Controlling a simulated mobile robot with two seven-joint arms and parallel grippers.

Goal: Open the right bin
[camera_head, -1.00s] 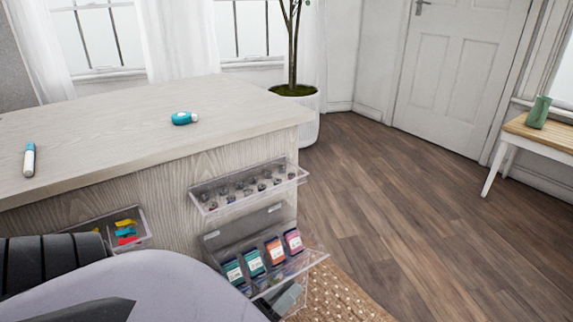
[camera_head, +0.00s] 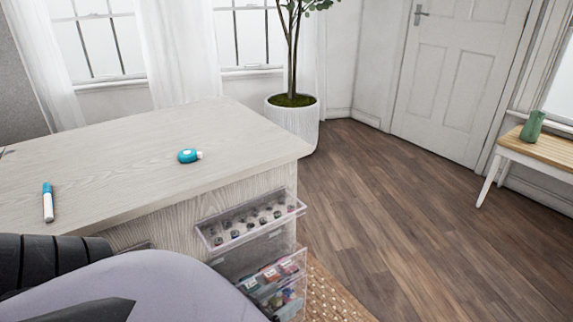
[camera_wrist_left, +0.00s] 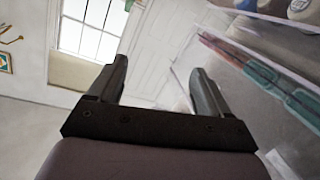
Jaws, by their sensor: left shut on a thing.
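Two clear bins hang on the cabinet's right part. The upper bin (camera_head: 252,219) holds several small round items and tilts outward. The lower bin (camera_head: 293,262) holds coloured packs and stands more upright, its lower part cut off by my arm. My left arm covers the lower left of the head view and hides its gripper there. In the left wrist view my left gripper (camera_wrist_left: 158,78) has its two fingers apart, beside a clear bin (camera_wrist_left: 262,65) with green and red packs. It is shut on a clear part, hard to see between the fingers. My right gripper is out of view.
A potted plant (camera_head: 293,125) stands behind the cabinet. The floor (camera_head: 420,220) to the right is clear, and a small table (camera_head: 545,148) stands at the far right.

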